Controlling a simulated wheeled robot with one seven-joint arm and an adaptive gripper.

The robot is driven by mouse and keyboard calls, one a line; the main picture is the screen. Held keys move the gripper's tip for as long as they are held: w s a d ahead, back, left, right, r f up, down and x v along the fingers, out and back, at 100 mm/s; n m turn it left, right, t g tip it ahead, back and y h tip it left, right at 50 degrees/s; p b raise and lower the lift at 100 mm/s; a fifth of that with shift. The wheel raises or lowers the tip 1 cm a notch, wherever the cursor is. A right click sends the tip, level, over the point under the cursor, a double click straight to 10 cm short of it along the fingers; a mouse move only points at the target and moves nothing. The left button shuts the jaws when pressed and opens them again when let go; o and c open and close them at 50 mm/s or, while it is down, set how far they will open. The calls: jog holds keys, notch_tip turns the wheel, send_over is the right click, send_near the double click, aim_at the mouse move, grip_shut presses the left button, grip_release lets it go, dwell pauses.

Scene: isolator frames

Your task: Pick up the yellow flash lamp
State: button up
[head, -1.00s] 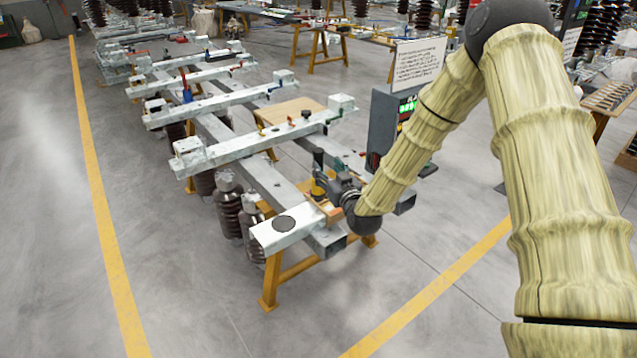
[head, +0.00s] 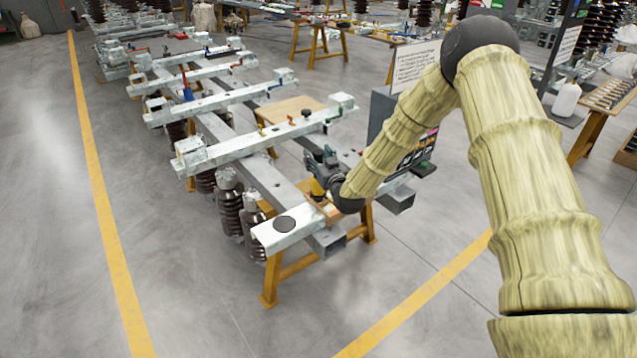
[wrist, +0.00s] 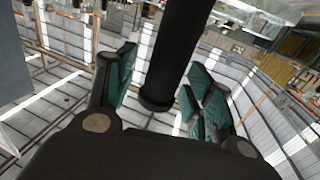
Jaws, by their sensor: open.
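A small yellow thing (head: 317,188), which looks like part of the yellow flash lamp, shows at the near end of the steel frame in the head view, just below my gripper (head: 321,160). My gripper and wrist cover much of it. In the wrist view a dark round cylinder (wrist: 160,70) reaches in from the top between the two teal-padded fingers of my gripper (wrist: 165,62). There are gaps on both sides, so the fingers look open and not closed on it. I cannot tell for sure whether the cylinder belongs to the lamp.
The near steel crossbeam (head: 300,232) has a dark round spot on top and rests on an orange trestle (head: 270,280). A grey control box (head: 382,115) stands close behind my forearm. Open floor lies left and in front.

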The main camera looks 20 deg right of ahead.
grip_shut()
dwell(0.4)
jog(key=shift+r, duration=0.15)
